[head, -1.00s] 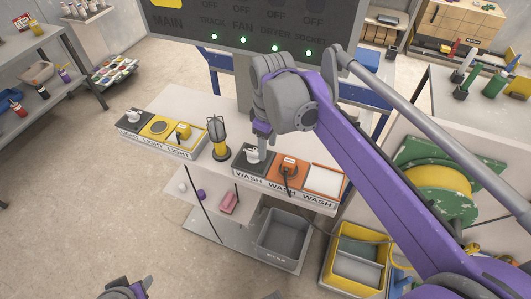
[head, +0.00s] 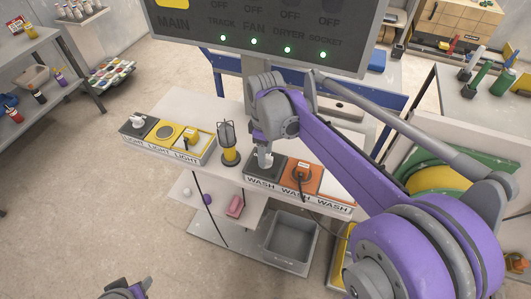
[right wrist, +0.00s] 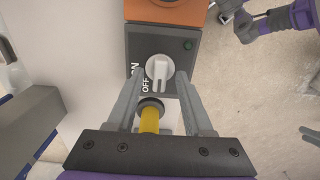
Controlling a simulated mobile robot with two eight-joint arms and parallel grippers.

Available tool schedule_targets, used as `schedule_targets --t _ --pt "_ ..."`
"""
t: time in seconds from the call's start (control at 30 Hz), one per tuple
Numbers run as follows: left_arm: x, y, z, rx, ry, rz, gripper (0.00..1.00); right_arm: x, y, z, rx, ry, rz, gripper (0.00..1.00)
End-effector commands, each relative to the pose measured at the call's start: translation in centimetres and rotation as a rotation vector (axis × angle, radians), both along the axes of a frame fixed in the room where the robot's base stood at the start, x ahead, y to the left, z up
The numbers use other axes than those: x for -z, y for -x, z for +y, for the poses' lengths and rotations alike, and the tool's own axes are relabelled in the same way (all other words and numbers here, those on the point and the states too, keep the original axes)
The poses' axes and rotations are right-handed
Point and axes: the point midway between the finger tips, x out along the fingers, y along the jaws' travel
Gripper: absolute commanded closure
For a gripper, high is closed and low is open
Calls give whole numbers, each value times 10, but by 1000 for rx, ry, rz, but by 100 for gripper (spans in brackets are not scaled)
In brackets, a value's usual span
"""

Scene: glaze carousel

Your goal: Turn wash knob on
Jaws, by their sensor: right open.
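The wash knob (right wrist: 160,67) is a white round knob with a raised bar, on a dark grey panel marked ON and OFF. Its bar runs up and down in the right wrist view. My right gripper (right wrist: 160,75) is open, with one finger on each side of the knob; I cannot tell whether they touch it. In the head view the right gripper (head: 264,157) is at the dark WASH panel (head: 256,173) and partly hides the knob. My left gripper (head: 130,289) is at the bottom edge, mostly cut off.
An orange panel (head: 304,170) with a dark plug and a white panel (head: 334,184) adjoin the WASH panel. LIGHT panels (head: 165,133) lie farther left. A grey bin (head: 290,242) stands below.

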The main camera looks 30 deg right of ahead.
Motion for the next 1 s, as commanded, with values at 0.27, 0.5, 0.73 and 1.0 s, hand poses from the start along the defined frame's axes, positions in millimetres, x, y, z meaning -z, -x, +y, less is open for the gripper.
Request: schedule_targets --t 0.27,0.5,0.73,1.0 --pt "0 0 0 0 0 0 50 2 0 0 0 0 0 49" --pt "0 0 0 0 0 0 50 2 0 0 0 0 0 87" --pt "0 0 0 0 0 0 50 2 0 0 0 0 0 100" --pt "0 0 0 0 0 0 50 2 0 0 19 0 0 100"
